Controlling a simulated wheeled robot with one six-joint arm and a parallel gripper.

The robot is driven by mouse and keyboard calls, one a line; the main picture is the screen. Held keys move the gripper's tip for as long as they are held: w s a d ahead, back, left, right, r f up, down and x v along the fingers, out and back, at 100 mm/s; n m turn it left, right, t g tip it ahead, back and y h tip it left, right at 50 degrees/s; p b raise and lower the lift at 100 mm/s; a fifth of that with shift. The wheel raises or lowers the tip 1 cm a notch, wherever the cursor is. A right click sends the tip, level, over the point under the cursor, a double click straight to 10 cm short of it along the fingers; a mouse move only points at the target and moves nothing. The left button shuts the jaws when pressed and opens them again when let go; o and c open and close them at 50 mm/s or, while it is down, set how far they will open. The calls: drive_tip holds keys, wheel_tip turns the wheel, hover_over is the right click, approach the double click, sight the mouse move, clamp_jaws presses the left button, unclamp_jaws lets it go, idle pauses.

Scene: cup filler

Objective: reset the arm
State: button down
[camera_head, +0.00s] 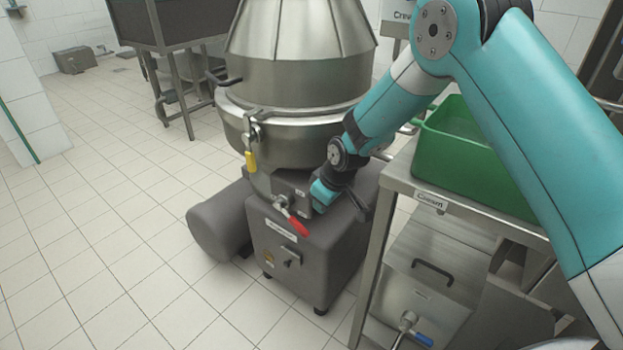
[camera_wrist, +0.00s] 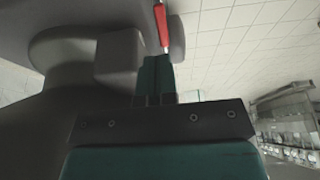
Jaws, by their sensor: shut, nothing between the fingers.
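My teal arm reaches down from the upper right in the head view. Its wrist end is in front of the steel machine. My gripper (camera_wrist: 156,68) shows in the wrist view as two teal fingers pressed together with nothing between them. A red handle (camera_wrist: 162,25) lies just beyond the fingertips in that view. I cannot tell whether they touch. In the head view a red valve handle (camera_head: 292,222) hangs at the front of the machine, below and left of my wrist. The fingertips are hard to make out in the head view.
The large steel machine (camera_head: 290,70) with a grey base (camera_head: 300,262) stands close to my wrist. A steel table (camera_head: 470,208) labelled Cream holds a green crate (camera_head: 455,150) beneath my arm. A blue-handled tap (camera_head: 424,339) sits below. The tiled floor at left is clear.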

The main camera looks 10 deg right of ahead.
drive_tip(key=s+r, duration=0.6)
drive_tip(key=r, duration=0.5)
drive_tip(key=s+d+r+m+g+y, duration=0.1)
drive_tip(key=s+r, duration=0.4)
drive_tip(key=s, duration=0.4)
drive_tip(key=s+d+r+g, duration=0.1)
drive_tip(key=s+r, duration=0.3)
drive_tip(key=s, duration=0.5)
drive_tip(key=s+d+r+m+g+y, duration=0.1)
drive_tip(key=s+r, duration=0.4)
drive_tip(key=s, duration=0.4)
wheel_tip(320, 180, up, 20)
drive_tip(key=p, duration=2)
drive_tip(key=shift+d+r+p, duration=0.15)
drive_tip(key=shift+r+p, duration=0.1)
drive_tip(key=shift+p, duration=0.1)
